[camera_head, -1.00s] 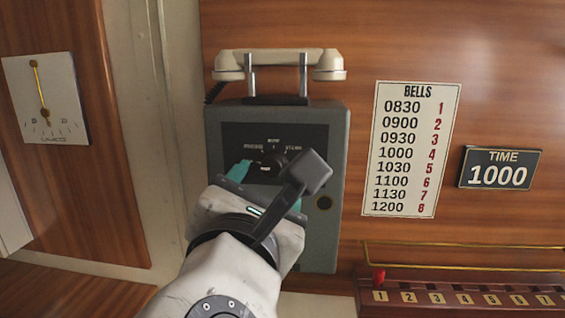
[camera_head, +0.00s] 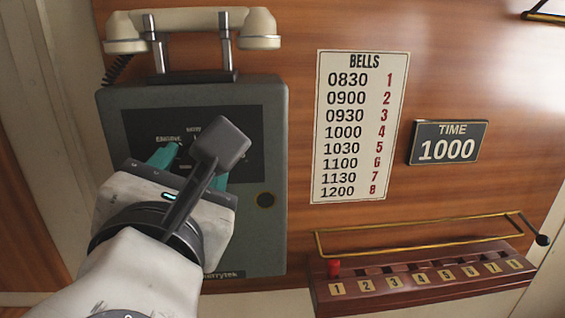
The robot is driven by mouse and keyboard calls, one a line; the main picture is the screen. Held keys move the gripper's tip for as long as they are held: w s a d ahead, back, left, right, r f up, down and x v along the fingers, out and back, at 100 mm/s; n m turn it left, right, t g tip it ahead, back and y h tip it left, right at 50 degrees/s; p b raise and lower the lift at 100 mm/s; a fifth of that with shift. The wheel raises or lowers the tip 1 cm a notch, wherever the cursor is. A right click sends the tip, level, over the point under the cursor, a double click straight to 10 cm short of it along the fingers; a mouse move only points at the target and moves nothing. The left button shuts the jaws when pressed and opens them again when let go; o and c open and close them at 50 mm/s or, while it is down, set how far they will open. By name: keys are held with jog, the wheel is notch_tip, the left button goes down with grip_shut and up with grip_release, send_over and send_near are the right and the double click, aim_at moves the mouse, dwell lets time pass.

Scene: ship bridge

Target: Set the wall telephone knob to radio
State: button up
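The wall telephone (camera_head: 265,235) is a grey-green box with a cream handset (camera_head: 190,22) resting on its cradle on top. Its dark dial panel (camera_head: 250,120) carries small white labels; one at the left looks like ENGINE, and the upper middle one is too blurred to read surely. The knob is hidden behind my gripper, so its setting cannot be seen. My gripper (camera_head: 192,168) is in front of the panel, its teal fingertips apart on either side of the knob's area. Whether they touch the knob is hidden.
To the right are the BELLS chart (camera_head: 360,125) and the TIME 1000 sign (camera_head: 448,143). A wooden numbered rack (camera_head: 420,285) with a red peg (camera_head: 333,267) and brass rail (camera_head: 420,243) juts out at lower right.

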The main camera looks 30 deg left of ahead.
jog(key=c, duration=0.8)
jog(key=shift+o, duration=0.2)
